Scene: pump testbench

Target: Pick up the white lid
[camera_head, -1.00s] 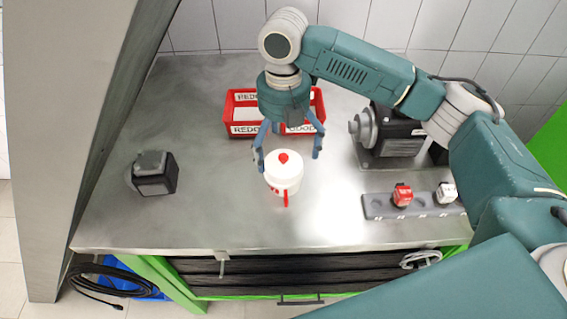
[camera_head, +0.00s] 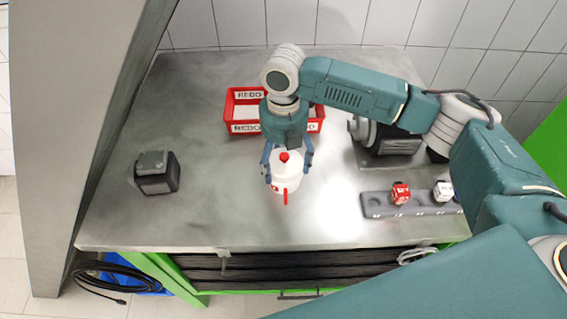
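The white lid (camera_head: 284,163) with a small red knob sits on top of a white cup with a red handle (camera_head: 285,184), near the middle of the metal table. My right gripper (camera_head: 287,172) comes down from above and behind. Its blue-grey fingers are spread on the left and right of the lid. The fingers look open, with the lid between them; whether they touch it I cannot tell. My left gripper is not in view.
A red bin (camera_head: 314,125) with labelled compartments stands behind the gripper. A dark pump motor (camera_head: 388,140) is at the back right. A grey rack (camera_head: 379,205) holds a red and a white block. A dark box (camera_head: 153,173) stands on the left. The front-left table area is clear.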

